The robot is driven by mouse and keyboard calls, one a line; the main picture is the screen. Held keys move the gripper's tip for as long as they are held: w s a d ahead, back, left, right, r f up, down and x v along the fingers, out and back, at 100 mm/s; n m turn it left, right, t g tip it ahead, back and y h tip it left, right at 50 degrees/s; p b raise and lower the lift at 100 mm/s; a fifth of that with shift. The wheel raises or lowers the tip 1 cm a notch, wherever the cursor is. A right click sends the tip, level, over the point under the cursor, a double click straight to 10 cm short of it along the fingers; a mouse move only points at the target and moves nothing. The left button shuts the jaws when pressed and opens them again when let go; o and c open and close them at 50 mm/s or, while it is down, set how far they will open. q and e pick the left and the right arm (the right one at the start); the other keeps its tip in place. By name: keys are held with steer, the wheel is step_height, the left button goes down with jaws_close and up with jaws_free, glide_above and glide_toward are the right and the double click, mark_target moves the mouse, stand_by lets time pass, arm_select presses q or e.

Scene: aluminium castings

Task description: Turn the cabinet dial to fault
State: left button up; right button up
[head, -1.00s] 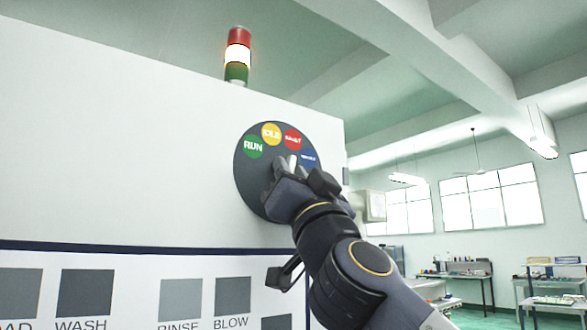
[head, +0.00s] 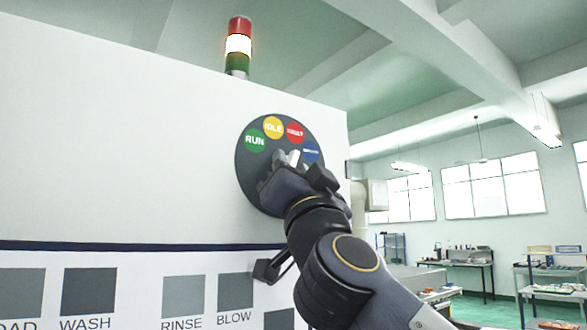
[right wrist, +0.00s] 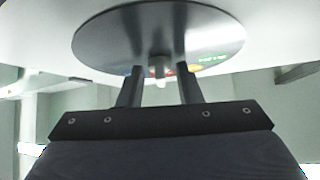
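The dial (head: 250,170) is a dark round plate on the white cabinet face, with a green RUN label (head: 255,140), a yellow IDLE label (head: 273,127), a red label (head: 295,132) that seems to read FAULT, and a blue label (head: 311,151). My right gripper (head: 287,163) is at the dial's centre and hides its lower right part. In the right wrist view, my two fingers (right wrist: 160,85) stand apart on either side of the grey knob (right wrist: 159,62), with gaps beside it. A white tip shows on the knob; which label it points at I cannot tell. My left gripper is out of view.
A stack light (head: 238,45) on the cabinet top has its middle section glowing, between red and green. Grey panels marked WASH (head: 88,291), RINSE and BLOW lie below a dark stripe (head: 120,246). Benches (head: 460,264) stand far off right.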

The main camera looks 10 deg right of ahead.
steer(key=b+v, duration=0.3)
steer(key=v, duration=0.5)
stand_by(0.5)
step_height(320, 180, down, 32)
steer(key=d+n+g+y, duration=0.1)
steer(key=n+g+y, duration=0.6)
steer(key=n+g, duration=0.3)
steer(key=s+d+f+m+g+h, duration=0.1)
steer(key=s+f, duration=0.4)
steer(key=f, duration=0.5)
steer(key=s+d+f+m+g+h, duration=0.1)
steer(key=s+d+f+m+g, duration=0.2)
steer(key=f, duration=0.7)
steer(key=s+d+f+m+g+h, duration=0.1)
steer(key=s+d+f+m+g, duration=0.1)
steer(key=s+f+g, duration=0.4)
step_height(320, 180, down, 4)
steer(key=shift+s+d+f+m+g+h, duration=0.1)
steer(key=shift+s+d+m+g+h, duration=0.2)
steer(key=shift+s+d, duration=0.55)
